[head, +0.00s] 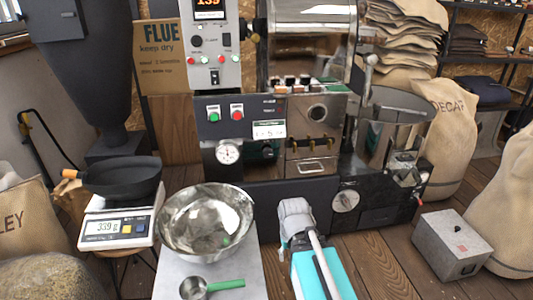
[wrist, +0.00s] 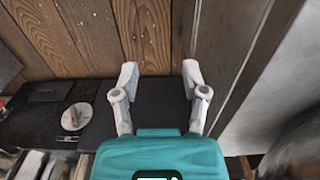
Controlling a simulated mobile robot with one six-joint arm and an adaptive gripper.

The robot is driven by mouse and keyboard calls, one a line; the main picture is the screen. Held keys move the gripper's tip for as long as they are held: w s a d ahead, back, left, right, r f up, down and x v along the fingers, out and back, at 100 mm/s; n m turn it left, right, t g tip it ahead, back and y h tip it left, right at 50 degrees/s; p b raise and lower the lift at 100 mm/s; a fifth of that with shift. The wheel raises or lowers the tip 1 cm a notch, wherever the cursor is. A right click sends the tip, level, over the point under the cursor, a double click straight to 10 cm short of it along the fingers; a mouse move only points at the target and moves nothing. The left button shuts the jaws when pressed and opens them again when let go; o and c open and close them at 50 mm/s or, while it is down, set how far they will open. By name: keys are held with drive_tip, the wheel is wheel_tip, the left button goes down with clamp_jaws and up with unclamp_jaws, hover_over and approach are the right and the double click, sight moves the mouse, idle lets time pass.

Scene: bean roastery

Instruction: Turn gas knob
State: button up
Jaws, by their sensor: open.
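A round pale dial (head: 345,201) is on the dark lower front of the roaster, right of my gripper in the head view. In the wrist view a pale dial with a mark on its face (wrist: 75,117) lies left of the fingers. I cannot tell whether it is the gas knob or a gauge. My gripper (wrist: 160,76) is open and empty, its two grey fingers apart. In the head view my gripper (head: 296,212) is in front of the roaster's lower panel, seen from behind, with its fingertips hard to make out.
The roaster (head: 320,185) fills the middle. A steel bowl (head: 206,222) and a scoop with a green handle (head: 212,286) are at left, beside a scale (head: 116,228) with a black pan. A grey metal box (head: 450,245) sits on the wooden floor at right.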

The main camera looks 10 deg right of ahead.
drive_tip(key=o, duration=0.3)
drive_tip(key=shift+o, duration=1.1)
drive_tip(key=shift+w+f, duration=0.1)
drive_tip(key=shift+w, duration=0.15)
drive_tip(key=shift+o, duration=0.3)
drive_tip(key=w+a+f+m+t+y+b, duration=0.1)
drive_tip(key=w+t, duration=0.3)
drive_tip(key=w, duration=0.5)
drive_tip(key=shift+a+b, duration=0.3)
drive_tip(key=shift+b, duration=0.45)
drive_tip(key=w+r+m+t+b, duration=0.2)
drive_tip(key=w+r+m+t, duration=0.1)
drive_tip(key=w, duration=0.4)
drive_tip(key=w+d+r+m+t+h+b, duration=0.1)
drive_tip(key=w+r+m+t+b, duration=0.1)
drive_tip(key=w+t, duration=0.4)
drive_tip(key=w+d+r+m+t+b, duration=0.1)
drive_tip(key=w+r+m+t+b, duration=0.1)
drive_tip(key=w+r+m+t, duration=0.3)
drive_tip(key=shift+w+d+r+b, duration=0.25)
drive_tip(key=shift+w+b, duration=0.15)
drive_tip(key=shift+w, duration=1.6)
drive_tip(key=shift+w, duration=0.1)
